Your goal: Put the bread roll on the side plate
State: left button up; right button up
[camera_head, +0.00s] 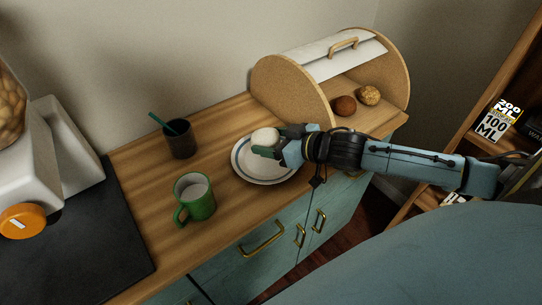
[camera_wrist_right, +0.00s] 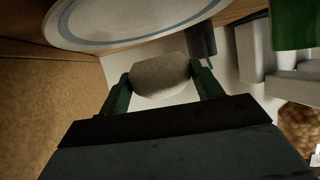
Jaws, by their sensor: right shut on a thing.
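The pale bread roll (camera_head: 264,138) is held between the fingertips of my right gripper (camera_head: 274,143), over the back part of the side plate in the head view. The right wrist view shows the roll (camera_wrist_right: 160,77) gripped between both fingers (camera_wrist_right: 162,84). The side plate (camera_head: 262,178) is white with a blue ring and lies on the wooden counter. In the wrist view the plate (camera_wrist_right: 130,42) shows apart from the roll. The gap between roll and plate in height is hard to tell. My left gripper is not in view.
A bread box (camera_head: 285,83) stands open behind, with a dark brown roll (camera_head: 344,106) and a seeded roll (camera_head: 369,95) inside. A green mug (camera_head: 196,203) and a dark cup (camera_head: 180,143) with a stirrer stand left of the plate. Counter front is clear.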

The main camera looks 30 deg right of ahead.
aim_at(272, 162)
notch_tip(272, 162, down, 5)
jog(key=shift+r+b, duration=0.1)
jog(key=shift+b, duration=0.45)
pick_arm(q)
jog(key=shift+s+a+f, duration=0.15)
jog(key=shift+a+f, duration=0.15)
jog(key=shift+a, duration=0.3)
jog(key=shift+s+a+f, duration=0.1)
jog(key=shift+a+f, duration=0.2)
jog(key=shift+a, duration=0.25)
pick_arm(e)
jog(key=o, duration=1)
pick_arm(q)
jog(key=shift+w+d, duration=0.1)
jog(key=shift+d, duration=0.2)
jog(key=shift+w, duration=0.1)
